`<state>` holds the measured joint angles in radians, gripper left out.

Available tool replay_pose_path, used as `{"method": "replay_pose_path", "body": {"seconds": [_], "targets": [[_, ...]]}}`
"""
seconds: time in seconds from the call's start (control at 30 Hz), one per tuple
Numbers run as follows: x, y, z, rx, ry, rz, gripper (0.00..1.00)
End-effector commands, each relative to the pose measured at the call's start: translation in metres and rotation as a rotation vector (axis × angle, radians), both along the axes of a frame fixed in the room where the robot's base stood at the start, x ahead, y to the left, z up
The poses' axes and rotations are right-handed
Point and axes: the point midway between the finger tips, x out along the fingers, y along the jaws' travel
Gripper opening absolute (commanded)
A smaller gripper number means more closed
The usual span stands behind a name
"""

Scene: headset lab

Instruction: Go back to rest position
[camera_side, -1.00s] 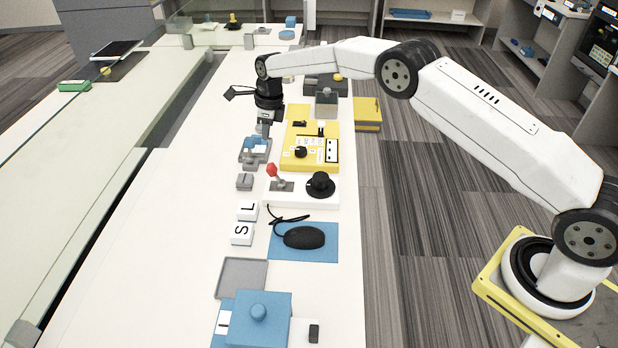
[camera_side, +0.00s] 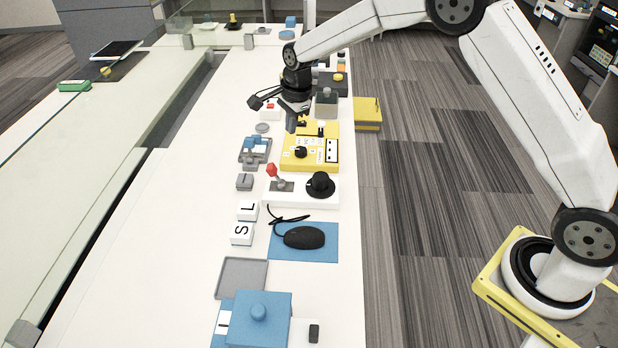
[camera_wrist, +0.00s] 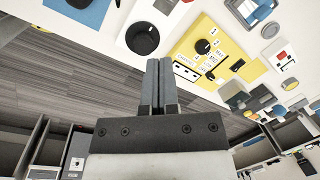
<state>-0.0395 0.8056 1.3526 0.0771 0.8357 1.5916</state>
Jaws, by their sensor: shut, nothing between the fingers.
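My gripper (camera_side: 291,124) is shut and empty. In the side view its tip hangs above the far left part of the yellow control panel (camera_side: 298,160); whether it touches the panel is hard to tell from this angle. In the wrist view the two grey fingers (camera_wrist: 159,62) lie together with nothing between them. The yellow panel (camera_wrist: 232,45) shows there to the right of the fingers, with the dark floor behind the fingers.
A white board with a red-tipped lever (camera_side: 271,170) and a black knob (camera_side: 320,184) stands nearer. A black mouse (camera_side: 304,237) lies on a blue mat. A grey block (camera_side: 326,103) and a yellow box (camera_side: 367,113) are at the far right.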

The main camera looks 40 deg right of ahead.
Motion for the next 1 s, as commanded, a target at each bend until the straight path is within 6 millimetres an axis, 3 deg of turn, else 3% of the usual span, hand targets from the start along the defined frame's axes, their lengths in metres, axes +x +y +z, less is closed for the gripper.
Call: {"method": "replay_pose_path", "body": {"seconds": [0.5,1.0], "targets": [[-0.106,-0.018,0.025,-0.138,-0.066,0.640,0.00],[-0.231,-0.029,0.025,-0.280,-0.105,1.265,0.00]]}}
